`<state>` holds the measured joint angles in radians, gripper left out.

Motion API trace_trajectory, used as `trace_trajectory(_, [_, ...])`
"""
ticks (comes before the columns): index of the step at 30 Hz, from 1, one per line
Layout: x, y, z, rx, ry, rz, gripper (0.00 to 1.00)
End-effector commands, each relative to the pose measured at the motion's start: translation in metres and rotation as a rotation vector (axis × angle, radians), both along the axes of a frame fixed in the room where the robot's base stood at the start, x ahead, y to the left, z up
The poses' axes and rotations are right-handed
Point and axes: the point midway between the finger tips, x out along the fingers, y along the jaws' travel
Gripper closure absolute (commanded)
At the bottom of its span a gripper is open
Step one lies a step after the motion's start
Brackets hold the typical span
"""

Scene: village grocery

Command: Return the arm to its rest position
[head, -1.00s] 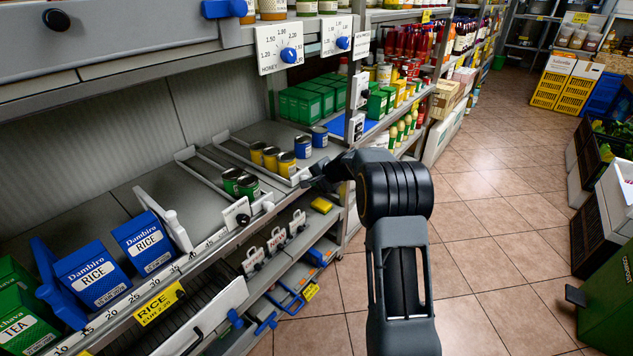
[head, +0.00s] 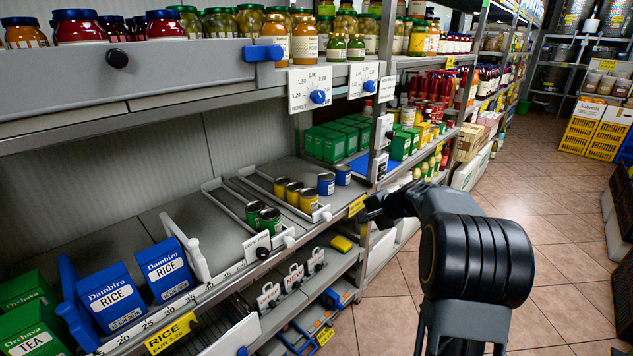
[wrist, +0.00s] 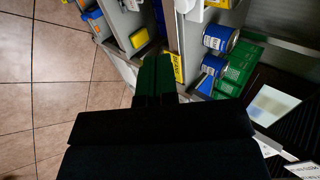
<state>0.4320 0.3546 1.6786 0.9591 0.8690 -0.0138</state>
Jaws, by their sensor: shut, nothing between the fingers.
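My gripper (head: 372,211) is at the end of my arm, in front of the shelf edge, right of the cans. It is small and dark in the head view, and its fingers are shut with nothing held. In the wrist view my gripper (wrist: 155,82) shows as a dark shape with a green tint, pointing towards the shelf edge. My arm stands at the right of the head view, over the aisle side of the shelf.
Blue cans (head: 326,183), yellow cans (head: 293,192) and green cans (head: 268,220) stand in trays on the shelf. Blue rice boxes (head: 112,296) stand at the left. A yellow price tag (head: 357,205) is on the edge by my gripper. The tiled floor (head: 560,250) is clear.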

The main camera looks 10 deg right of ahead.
Motion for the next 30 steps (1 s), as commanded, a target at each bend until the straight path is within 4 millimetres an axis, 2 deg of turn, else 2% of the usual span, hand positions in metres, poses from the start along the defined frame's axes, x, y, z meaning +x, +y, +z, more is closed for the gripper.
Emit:
trace_trajectory(2, [-0.003,0.000,-0.003,-0.014,0.012,0.010,1.00])
trace_trajectory(5, [-0.016,0.001,-0.022,-0.047,0.067,0.041,1.00])
trace_trajectory(7, [-0.036,0.003,-0.037,-0.090,0.127,0.080,1.00])
trace_trajectory(9, [-0.067,0.015,-0.034,-0.170,0.190,0.156,1.00])
trace_trajectory(14, [-0.147,0.052,0.003,-0.390,0.284,0.381,1.00])
trace_trajectory(18, [-0.210,0.078,0.044,-0.588,0.306,0.566,1.00])
trace_trajectory(21, [-0.245,0.090,0.071,-0.711,0.289,0.667,1.00])
trace_trajectory(25, [-0.273,0.102,0.100,-0.818,0.241,0.749,1.00])
trace_trajectory(30, [-0.284,0.117,0.133,-0.872,0.151,0.783,1.00])
